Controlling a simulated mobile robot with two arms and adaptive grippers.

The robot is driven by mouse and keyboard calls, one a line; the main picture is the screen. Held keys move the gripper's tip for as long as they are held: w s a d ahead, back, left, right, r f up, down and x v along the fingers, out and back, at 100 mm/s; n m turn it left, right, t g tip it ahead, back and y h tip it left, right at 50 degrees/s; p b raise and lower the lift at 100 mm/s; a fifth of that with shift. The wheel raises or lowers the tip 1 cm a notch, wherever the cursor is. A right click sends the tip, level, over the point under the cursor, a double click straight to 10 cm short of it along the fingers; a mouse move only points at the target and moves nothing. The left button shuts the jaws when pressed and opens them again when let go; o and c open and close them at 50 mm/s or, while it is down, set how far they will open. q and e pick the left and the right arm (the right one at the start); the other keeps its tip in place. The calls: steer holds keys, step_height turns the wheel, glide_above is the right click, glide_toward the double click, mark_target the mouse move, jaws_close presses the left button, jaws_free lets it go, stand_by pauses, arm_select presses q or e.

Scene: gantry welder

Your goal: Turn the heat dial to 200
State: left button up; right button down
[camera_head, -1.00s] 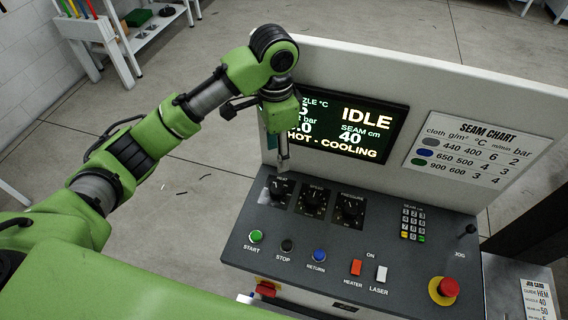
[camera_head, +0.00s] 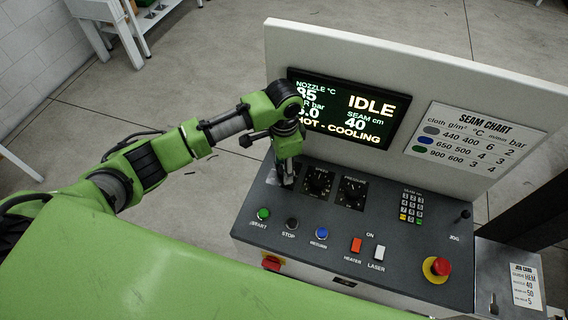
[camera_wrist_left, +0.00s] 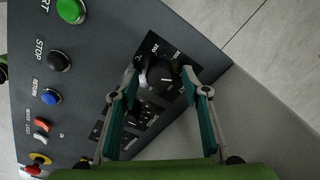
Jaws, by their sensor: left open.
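The heat dial is the leftmost of three black dials on the sloped dark panel. In the head view my left gripper (camera_head: 286,184) hides most of it. In the left wrist view the black heat dial (camera_wrist_left: 160,77) shows between the open fingers of my left gripper (camera_wrist_left: 161,73), with a white pointer line and small scale numbers that are hard to read. One finger is on each side of the knob; I cannot tell whether they touch it. My right gripper is in neither view.
Right of it are a second dial (camera_head: 318,182) and a pressure dial (camera_head: 352,193). The display (camera_head: 345,115) reads IDLE and HOT - COOLING. In front are a green start button (camera_head: 263,214), a red heater switch (camera_head: 356,245) and a red emergency knob (camera_head: 440,266).

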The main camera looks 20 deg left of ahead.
arm_select(q)
steer(key=shift+f, duration=0.1)
steer(key=c, duration=1.1)
steer(key=n, duration=0.5)
steer(key=shift+d, duration=0.1)
steer(key=n, duration=0.5)
steer(key=shift+n, duration=0.3)
steer(key=n, duration=0.5)
steer(key=shift+n, duration=0.3)
steer(key=n, duration=0.5)
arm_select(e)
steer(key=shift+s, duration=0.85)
arm_select(q)
steer(key=shift+n, duration=0.3)
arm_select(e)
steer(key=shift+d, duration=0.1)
arm_select(q)
steer(key=shift+w, duration=0.1)
